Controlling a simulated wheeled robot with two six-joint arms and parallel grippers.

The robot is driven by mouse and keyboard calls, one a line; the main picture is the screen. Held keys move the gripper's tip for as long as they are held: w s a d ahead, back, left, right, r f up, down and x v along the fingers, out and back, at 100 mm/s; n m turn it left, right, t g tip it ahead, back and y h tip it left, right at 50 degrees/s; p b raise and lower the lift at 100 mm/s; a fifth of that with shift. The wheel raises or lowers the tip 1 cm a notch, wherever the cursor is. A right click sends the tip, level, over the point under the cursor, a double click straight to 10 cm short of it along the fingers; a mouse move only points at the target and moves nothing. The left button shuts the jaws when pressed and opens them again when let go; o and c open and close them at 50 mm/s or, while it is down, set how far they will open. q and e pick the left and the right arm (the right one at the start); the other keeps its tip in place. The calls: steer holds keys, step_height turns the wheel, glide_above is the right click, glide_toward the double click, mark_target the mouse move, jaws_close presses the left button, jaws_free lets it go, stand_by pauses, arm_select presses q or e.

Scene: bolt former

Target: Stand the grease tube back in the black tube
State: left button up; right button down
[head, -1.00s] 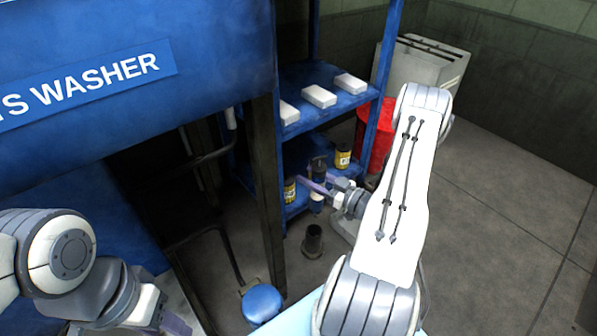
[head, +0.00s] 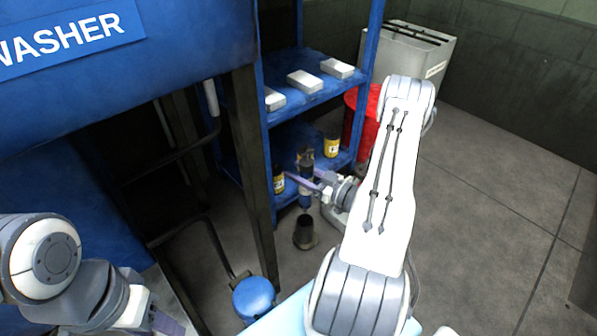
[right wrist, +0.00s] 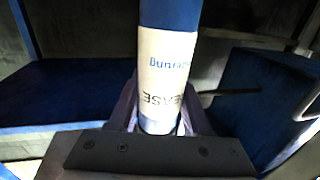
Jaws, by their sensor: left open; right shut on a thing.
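My right gripper (head: 318,184) is shut on the grease tube (head: 304,200), which is upright with a dark upper end and a blue lower part. In the right wrist view the grease tube (right wrist: 168,75) shows blue with a cream label between the two fingers. The black tube (head: 304,236) stands open-topped on the floor, just under the grease tube in the head view. A small gap shows between them; how they line up in depth I cannot tell. My left gripper (head: 165,322) is open and empty at the lower left, partly cut off.
Behind the grease tube is a blue shelf rack (head: 290,120) with white boxes (head: 305,82) and yellow-labelled jars (head: 331,146). A red bin (head: 362,115) stands beside it. The blue washer (head: 130,100) and its dark leg (head: 250,170) are at left. Floor at right is clear.

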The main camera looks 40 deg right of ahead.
step_height(320, 180, down, 2)
steer(key=shift+f+b, duration=0.2)
steer(key=shift+b, duration=0.8)
steer(key=shift+s, duration=0.1)
steer(key=shift+f, duration=0.4)
steer(key=shift+f+b, duration=1.25)
steer(key=shift+f, duration=0.6)
steer(key=shift+f, duration=0.25)
stand_by(0.6)
